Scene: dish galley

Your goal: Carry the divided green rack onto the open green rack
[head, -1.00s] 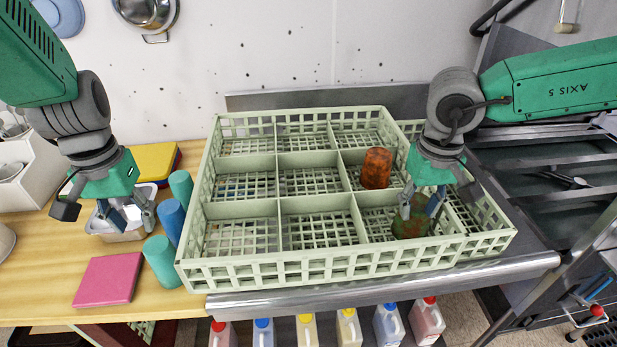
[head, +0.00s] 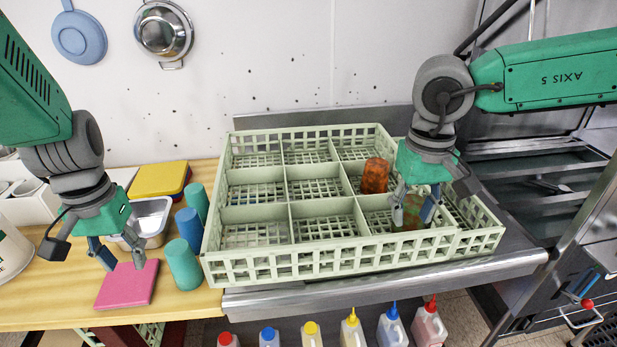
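The divided green rack (head: 330,264) is a pale green lattice crate with a grid of compartments on the steel counter. More pale green lattice (head: 488,222) shows at its right side, perhaps the open green rack; most of it is hidden. An orange-brown tumbler (head: 375,175) stands in a right-hand compartment, and a greenish-brown tumbler (head: 411,212) in the front right one. My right gripper (head: 414,210) is over that front compartment, its fingers apart on either side of the greenish tumbler; contact is unclear. My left gripper (head: 122,263) is open and empty above the pink square (head: 127,286), left of the rack.
Teal and blue cups (head: 184,265) stand close to the rack's left side. A steel pan (head: 152,216) and yellow block (head: 160,178) are behind them. The steel counter's rounded front edge (head: 390,283) runs before the rack. Several bottles (head: 393,325) stand below.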

